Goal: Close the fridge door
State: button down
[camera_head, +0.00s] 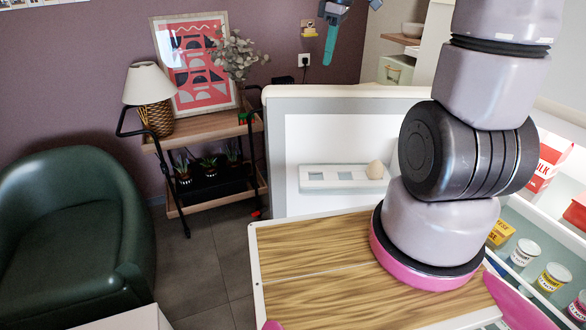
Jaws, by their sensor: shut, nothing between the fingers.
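The fridge door (340,142) stands open, its white inner side facing me. A shelf on it (345,187) has square hollows and holds one egg (375,169). The open fridge interior (522,225) is at the right edge, partly hidden by my arm. My gripper (329,62) is at the top of the view, partly cut off by the frame edge. Its teal fingertip part points down and looks closed, with nothing held. In the picture it sits above the door's top edge with a gap; how far it is in depth I cannot tell.
A milk carton (548,160) and several jars (523,252) stand in the fridge. A wooden cart (205,130) with a lamp (150,96) and plants is left of the door. A green armchair (70,230) is at far left. Tiled floor (205,255) shows between armchair and door.

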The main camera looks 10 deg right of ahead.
jog(key=w+a+f+n+g+y, duration=0.1)
jog(key=w+f+n+g, duration=0.15)
jog(key=f+n, duration=0.45)
jog(key=w+a+f+n+g, duration=0.1)
jog(key=w+f+n, duration=0.25)
jog(key=f, duration=0.75)
jog(key=w+a+f+n+g+y, duration=0.1)
jog(key=w+f+n, duration=0.3)
jog(key=f, duration=0.5)
jog(key=s+a+f+n, duration=0.1)
jog(key=s+a+f, duration=0.4)
jog(key=f, duration=0.5)
jog(key=shift+s+a, duration=0.2)
jog(key=shift+s, duration=0.35)
jog(key=shift+g, duration=0.25)
